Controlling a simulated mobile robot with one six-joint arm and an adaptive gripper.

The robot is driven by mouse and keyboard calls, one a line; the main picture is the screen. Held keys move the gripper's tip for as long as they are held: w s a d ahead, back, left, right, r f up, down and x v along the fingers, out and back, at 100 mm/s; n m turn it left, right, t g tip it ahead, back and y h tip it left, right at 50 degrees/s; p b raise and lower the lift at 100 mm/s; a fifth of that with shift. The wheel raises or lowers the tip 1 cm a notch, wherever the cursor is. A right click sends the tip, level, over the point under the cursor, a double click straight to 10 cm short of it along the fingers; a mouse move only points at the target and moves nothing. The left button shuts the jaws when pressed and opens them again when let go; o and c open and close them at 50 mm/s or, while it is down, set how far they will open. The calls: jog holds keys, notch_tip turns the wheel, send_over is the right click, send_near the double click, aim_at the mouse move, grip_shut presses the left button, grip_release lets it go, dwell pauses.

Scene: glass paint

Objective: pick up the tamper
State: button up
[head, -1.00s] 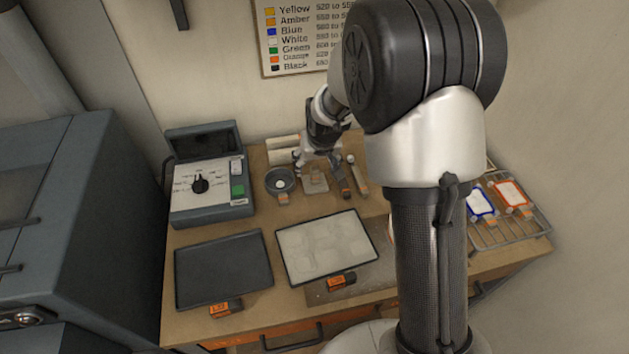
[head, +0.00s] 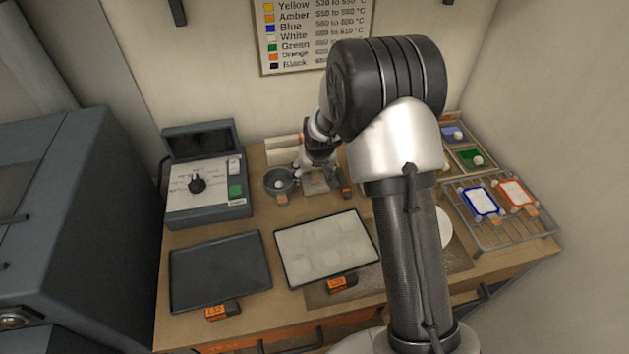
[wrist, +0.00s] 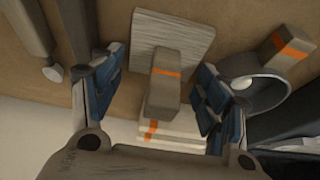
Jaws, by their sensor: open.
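What appears to be the tamper is a flat greyish square plate (wrist: 172,45) with a grey block handle (wrist: 164,85) banded in orange. In the wrist view the handle is between my two blue-padded fingers. My gripper (wrist: 160,72) is open, with visible gaps to the handle on both sides. In the head view my gripper (head: 317,168) is over the plate (head: 315,186) at the back of the bench and partly hides it. I cannot tell the exact height of the fingertips against the handle.
A round bowl (head: 279,173) with a white ball sits close left of the plate. Pale stacked blocks (wrist: 170,130) lie behind it. The control box (head: 206,203), dark tray (head: 218,272) and pale tray (head: 327,248) fill the left and front. A wire rack (head: 505,235) is right.

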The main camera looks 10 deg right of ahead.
jog(key=shift+c, duration=0.5)
jog(key=c, duration=0.8)
notch_tip(320, 180, up, 20)
jog(key=p, duration=0.5)
jog(key=o, duration=0.5)
jog(key=c, duration=0.3)
jog(key=shift+f, duration=0.1)
